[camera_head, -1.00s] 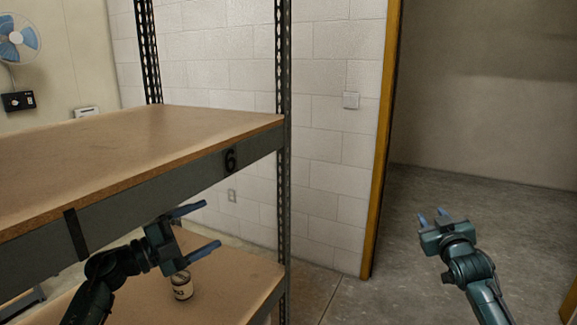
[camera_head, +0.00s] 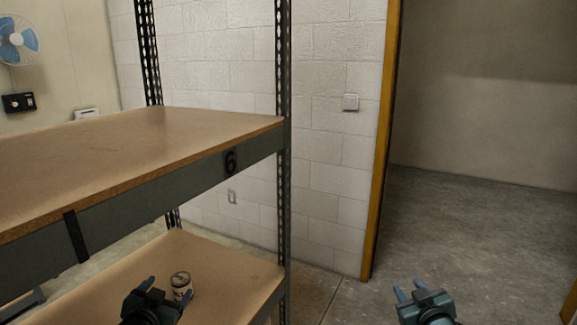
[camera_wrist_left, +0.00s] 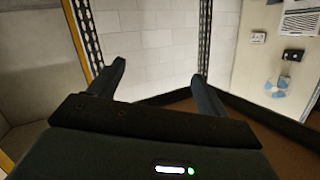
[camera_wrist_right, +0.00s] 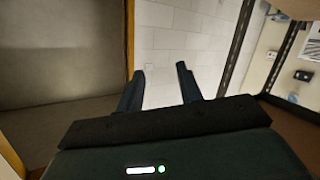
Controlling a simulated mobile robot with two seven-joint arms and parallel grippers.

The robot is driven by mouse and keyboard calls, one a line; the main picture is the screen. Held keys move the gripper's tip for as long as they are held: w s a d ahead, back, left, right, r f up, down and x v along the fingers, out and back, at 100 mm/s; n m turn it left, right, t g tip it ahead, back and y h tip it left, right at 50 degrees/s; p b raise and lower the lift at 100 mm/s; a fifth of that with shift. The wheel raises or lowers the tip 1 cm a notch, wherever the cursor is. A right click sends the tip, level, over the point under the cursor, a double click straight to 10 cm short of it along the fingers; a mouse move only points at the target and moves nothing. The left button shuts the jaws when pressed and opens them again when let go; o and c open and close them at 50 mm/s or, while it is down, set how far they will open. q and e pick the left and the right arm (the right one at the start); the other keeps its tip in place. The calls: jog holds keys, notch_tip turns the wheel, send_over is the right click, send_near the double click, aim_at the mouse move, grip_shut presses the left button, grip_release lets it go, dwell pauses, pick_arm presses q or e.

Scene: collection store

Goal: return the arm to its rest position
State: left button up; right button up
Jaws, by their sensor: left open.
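My left gripper (camera_head: 162,286) is low in the head view, in front of the lower shelf. Its fingers are apart and empty, also in the left wrist view (camera_wrist_left: 160,82). My right gripper (camera_head: 411,292) is at the bottom of the head view, right of the shelving, over the concrete floor. Its fingers are apart with nothing between them, as the right wrist view (camera_wrist_right: 160,82) also shows. Most of both arms is out of the head view. A small labelled can (camera_head: 181,283) stands on the lower shelf, just behind my left gripper in the picture.
The shelving's upper board (camera_head: 140,135) is bare, with a grey front beam marked 6. The lower board (camera_head: 225,272) extends beneath it. A dark perforated post (camera_head: 284,180) stands at the right corner. A yellow door frame (camera_head: 382,140) and open floor (camera_head: 480,230) lie to the right.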

pick_arm(q)
jog(key=s+d+f+g+h, duration=0.1)
jog(key=s+d+f, duration=0.3)
jog(key=s, duration=0.6)
jog(key=s+d+f+g+h, duration=0.1)
jog(key=s+d+f, duration=0.4)
jog(key=s, duration=0.5)
jog(key=s+d+f+g+h, duration=0.1)
jog(key=s+d+f, duration=0.3)
jog(key=s, duration=0.7)
jog(key=shift+d+f+n+g, duration=0.3)
jog(key=shift+d+g, duration=0.3)
jog(key=shift+g, duration=0.3)
pick_arm(e)
jog(key=s+a+f+g+y, duration=0.1)
jog(key=s+a+f, duration=0.3)
jog(key=s, duration=0.6)
jog(key=s+a+f+g+y, duration=0.1)
jog(key=s+a+f, duration=0.4)
jog(key=s, duration=0.6)
jog(key=s+a+f+g+y, duration=0.1)
jog(key=s+a+f, duration=0.3)
jog(key=s, duration=0.6)
jog(key=shift+s+a+f+m+g, duration=0.15)
jog(key=shift+a+f+m+g, duration=0.15)
jog(key=shift+a+g, duration=0.45)
